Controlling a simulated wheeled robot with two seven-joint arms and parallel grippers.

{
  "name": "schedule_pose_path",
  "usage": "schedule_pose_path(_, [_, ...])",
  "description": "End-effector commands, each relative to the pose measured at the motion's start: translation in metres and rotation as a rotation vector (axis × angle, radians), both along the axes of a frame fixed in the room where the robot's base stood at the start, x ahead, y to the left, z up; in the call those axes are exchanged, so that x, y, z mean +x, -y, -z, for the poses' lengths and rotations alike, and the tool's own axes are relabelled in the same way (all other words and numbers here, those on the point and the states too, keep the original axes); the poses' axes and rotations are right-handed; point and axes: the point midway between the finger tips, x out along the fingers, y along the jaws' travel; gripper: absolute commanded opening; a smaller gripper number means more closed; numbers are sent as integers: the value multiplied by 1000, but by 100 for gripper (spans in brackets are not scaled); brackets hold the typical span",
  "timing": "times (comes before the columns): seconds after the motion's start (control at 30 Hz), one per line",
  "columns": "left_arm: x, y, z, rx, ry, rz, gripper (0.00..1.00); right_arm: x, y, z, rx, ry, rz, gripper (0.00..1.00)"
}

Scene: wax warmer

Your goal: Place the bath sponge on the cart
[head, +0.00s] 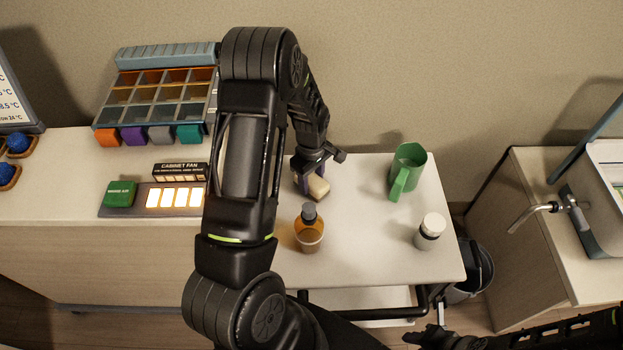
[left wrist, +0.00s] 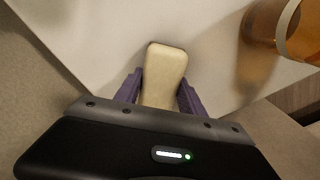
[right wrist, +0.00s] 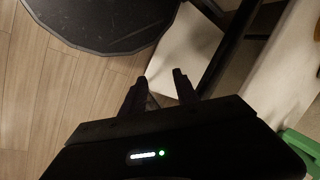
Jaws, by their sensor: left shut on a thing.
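The bath sponge (head: 319,188), a pale beige block, is at the white cart top (head: 365,215), near its back left. My left gripper (head: 311,178) is shut on it from above. In the left wrist view the sponge (left wrist: 165,72) sticks out between the two purple fingers (left wrist: 160,92), with the white top below it. I cannot tell whether the sponge touches the top. My right gripper (right wrist: 161,78) is open and empty, low beside the cart over the floor.
An amber bottle (head: 309,232) stands just in front of the sponge. A green mug (head: 407,170) and a white jar (head: 430,232) stand at the right of the cart. The middle is clear. A counter with an organizer (head: 160,88) is at left, a dark bin (head: 473,268) at right.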

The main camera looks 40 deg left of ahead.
Motion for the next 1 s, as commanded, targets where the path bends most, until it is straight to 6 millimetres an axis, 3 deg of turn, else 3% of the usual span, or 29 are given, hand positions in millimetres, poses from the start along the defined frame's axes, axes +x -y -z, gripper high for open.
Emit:
schedule_pose_path(0.13, [0,0,4,0,0,0,8,0,0,4,0,0,0,36])
schedule_pose_path(0.17, [0,0,4,0,0,0,48,0,0,4,0,0,0,36])
schedule_pose_path(0.4, [0,0,3,0,-1,0,67,0,0,3,0,0,0,36])
schedule_pose_path(0.8, [0,0,-3,0,1,0,68,0,0,-1,0,0,0,36])
schedule_pose_path(1.0, [1,0,-30,1,4,0,68,0,0,2,0,0,0,36])
